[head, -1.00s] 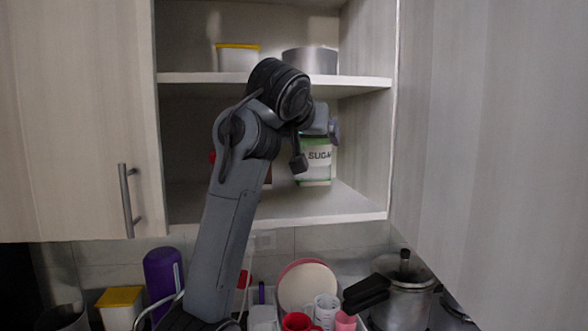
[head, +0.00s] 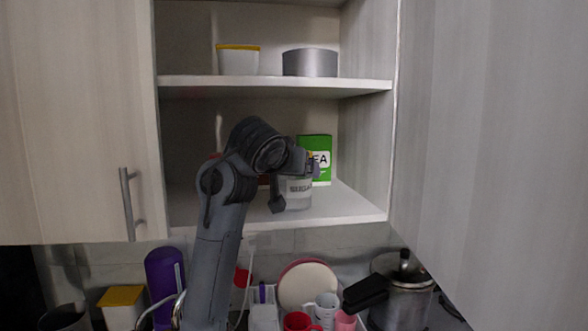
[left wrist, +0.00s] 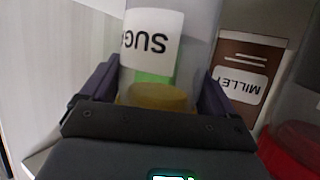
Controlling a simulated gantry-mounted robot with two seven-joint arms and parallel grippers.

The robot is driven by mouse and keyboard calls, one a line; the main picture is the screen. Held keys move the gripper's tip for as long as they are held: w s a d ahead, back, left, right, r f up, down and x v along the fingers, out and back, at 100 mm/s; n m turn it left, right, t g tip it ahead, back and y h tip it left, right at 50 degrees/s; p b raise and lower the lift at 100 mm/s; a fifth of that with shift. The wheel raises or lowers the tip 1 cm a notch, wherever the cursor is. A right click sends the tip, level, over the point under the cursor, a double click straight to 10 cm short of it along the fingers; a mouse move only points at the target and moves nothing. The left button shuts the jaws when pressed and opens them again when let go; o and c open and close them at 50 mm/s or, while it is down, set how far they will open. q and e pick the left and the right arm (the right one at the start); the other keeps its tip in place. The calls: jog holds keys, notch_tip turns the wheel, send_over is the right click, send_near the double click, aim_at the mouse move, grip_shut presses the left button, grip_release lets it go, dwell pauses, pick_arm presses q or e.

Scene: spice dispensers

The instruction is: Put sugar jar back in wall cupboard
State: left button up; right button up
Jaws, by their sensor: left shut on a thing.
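The sugar jar (head: 296,190) is clear, with a white label, and is upright inside the lower compartment of the wall cupboard (head: 270,221). My left gripper (head: 298,181) is shut around the jar. The left wrist view shows the jar (left wrist: 152,45) between the two fingers (left wrist: 157,92), with its SUGAR label upside down in the picture and a yellow lid near the palm. The jar's base is close to the lower shelf; I cannot tell whether it touches. My left arm hides part of the compartment. My right gripper is not in view.
A green tea box (head: 318,150) stands behind the jar. A brown millet box (left wrist: 240,75) and a red-lidded jar (left wrist: 290,150) are beside the gripper. The upper shelf holds a yellow-lidded tub (head: 238,61) and a metal pot (head: 310,63). A dish rack with cups (head: 326,306) is below.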

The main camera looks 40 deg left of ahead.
pick_arm(q)
jog(key=shift+f, duration=0.1)
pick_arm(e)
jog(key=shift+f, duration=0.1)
pick_arm(q)
jog(key=o, duration=1.3)
jog(key=shift+c, duration=0.2)
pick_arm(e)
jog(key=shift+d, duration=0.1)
pick_arm(q)
jog(key=shift+r, duration=0.2)
